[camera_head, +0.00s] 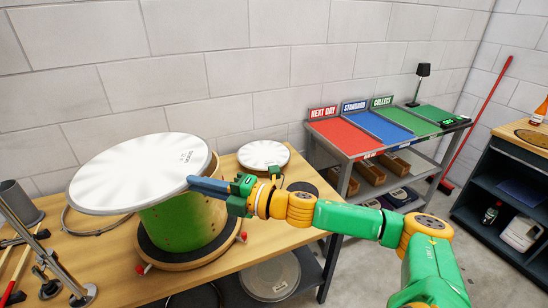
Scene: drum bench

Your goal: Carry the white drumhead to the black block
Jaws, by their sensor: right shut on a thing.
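A large white drumhead (140,172) is over the green drum (185,222) on the bench, tilted and reaching past the drum's left side. My right gripper (205,187) is shut on its right edge. The fingers hide that bit of rim. I cannot tell whether the drumhead still touches the drum. A smaller white drumhead (263,153) lies farther back on the bench. I see no clear black block; a dark round piece (300,187) lies partly behind my right arm. My left gripper is not in view.
The drum stands on a dark round base (150,254) on the wooden bench (112,284). A metal hoop (75,222), a grey cup (20,200) and metal stands are at the left. A shelf unit with red, blue and green panels (345,135) stands at the right.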

